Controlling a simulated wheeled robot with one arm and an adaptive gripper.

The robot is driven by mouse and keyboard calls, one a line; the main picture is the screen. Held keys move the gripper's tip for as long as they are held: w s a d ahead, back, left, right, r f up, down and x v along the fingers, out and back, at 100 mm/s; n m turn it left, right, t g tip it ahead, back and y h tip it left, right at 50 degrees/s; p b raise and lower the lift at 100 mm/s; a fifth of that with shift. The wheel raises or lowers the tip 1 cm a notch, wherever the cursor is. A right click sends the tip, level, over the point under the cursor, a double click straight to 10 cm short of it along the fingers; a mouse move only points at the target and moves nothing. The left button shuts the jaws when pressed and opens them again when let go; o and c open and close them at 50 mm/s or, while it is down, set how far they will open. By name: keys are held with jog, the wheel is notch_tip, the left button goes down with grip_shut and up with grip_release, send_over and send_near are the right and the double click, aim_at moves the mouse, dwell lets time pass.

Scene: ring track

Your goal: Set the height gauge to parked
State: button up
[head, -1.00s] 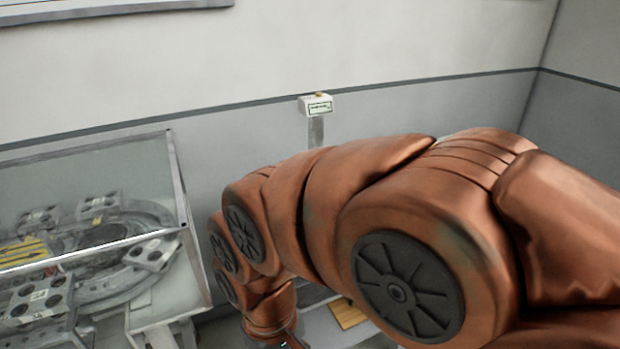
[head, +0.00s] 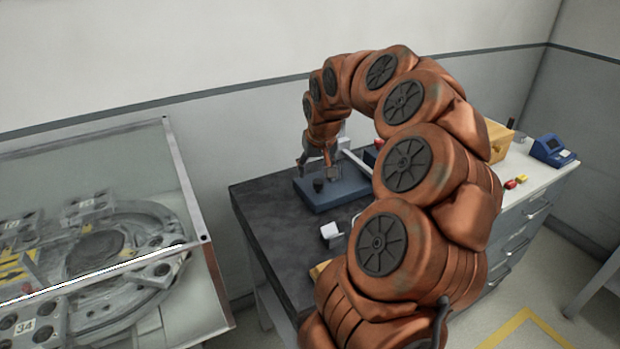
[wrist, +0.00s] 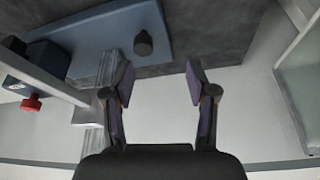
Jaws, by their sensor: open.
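What looks like the height gauge stands on the dark bench, with a flat blue base (head: 345,190) and a small black knob (head: 318,185) on it. My gripper (head: 314,163) hangs over this base, pointing down, and hides part of the gauge. In the wrist view my gripper (wrist: 160,80) is open with nothing between its fingers. There the black knob (wrist: 143,43) sits beyond the fingertips, on the base's edge side. A pale metal column and a grey arm (wrist: 45,76) show at left, with a dark blue block (wrist: 46,58) and a red knob (wrist: 31,103). The gauge's setting cannot be read.
The dark bench top (head: 262,215) carries a small white block (head: 330,231). A white-topped drawer cabinet at right holds a yellow-brown box (head: 497,138) and a blue device (head: 551,150). A glass-sided case (head: 185,180) with a ring track stands at left.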

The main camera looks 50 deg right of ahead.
aim_at(318, 181)
jog(key=shift+w+d+f+p, duration=0.35)
jog(key=shift+d+f, duration=0.4)
jog(key=shift+f, duration=0.55)
jog(key=shift+w+d+f+p, duration=0.3)
jog(key=shift+w+d+f, duration=0.35)
jog(key=shift+f, duration=0.65)
jog(key=shift+w+d+f+p, duration=0.3)
jog(key=shift+d+f, duration=0.6)
jog(key=shift+f, duration=0.4)
jog(key=shift+c, duration=0.3)
grip_shut()
